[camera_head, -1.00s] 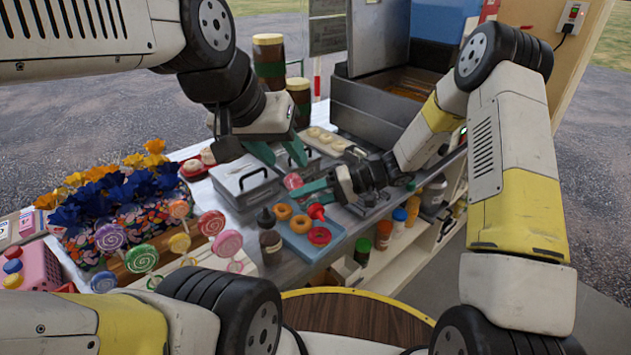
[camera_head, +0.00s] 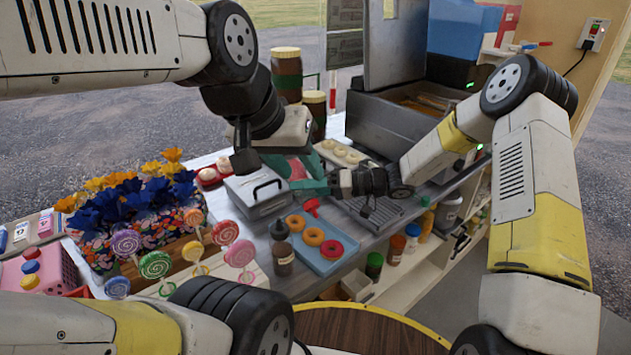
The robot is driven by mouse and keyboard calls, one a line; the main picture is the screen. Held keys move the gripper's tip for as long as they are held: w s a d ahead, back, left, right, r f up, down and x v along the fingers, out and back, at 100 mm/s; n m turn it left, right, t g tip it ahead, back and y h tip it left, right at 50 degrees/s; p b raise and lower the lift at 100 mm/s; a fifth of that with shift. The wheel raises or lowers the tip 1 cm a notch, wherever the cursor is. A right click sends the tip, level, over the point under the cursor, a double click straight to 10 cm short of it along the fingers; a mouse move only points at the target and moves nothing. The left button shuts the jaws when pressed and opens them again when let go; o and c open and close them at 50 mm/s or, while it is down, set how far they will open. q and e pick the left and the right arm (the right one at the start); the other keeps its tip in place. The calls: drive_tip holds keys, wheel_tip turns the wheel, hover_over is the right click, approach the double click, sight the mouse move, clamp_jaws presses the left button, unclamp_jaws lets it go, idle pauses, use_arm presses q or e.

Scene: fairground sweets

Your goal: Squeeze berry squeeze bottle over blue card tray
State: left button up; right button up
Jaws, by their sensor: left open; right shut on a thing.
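The berry squeeze bottle (camera_head: 297,170) is a pinkish bottle, partly hidden among teal gripper fingers. A red tip (camera_head: 311,206) shows below it, over the far end of the blue card tray (camera_head: 343,262). The tray holds two plain ring doughnuts (camera_head: 313,236) and one red-topped doughnut (camera_head: 331,250). My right gripper (camera_head: 313,186) reaches in from the right and is shut on the bottle. My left gripper (camera_head: 287,163) is open beside the bottle, on its far left side; whether it touches the bottle is unclear.
A dark-capped bottle (camera_head: 282,259) stands left of the tray. Lollipops (camera_head: 155,265) and blue flowers (camera_head: 130,206) crowd the left. A fryer (camera_head: 385,125) stands behind, and jars (camera_head: 374,265) line a shelf at right.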

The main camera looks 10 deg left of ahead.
drive_tip(key=r+n+y, duration=0.1)
drive_tip(key=s+d+n+y, duration=0.1)
drive_tip(key=n, duration=0.1)
drive_tip(key=shift+s+d+r, duration=0.1)
drive_tip(key=shift+r, duration=0.3)
drive_tip(key=shift+f, duration=1.45)
drive_tip(key=o, duration=0.3)
clamp_jaws()
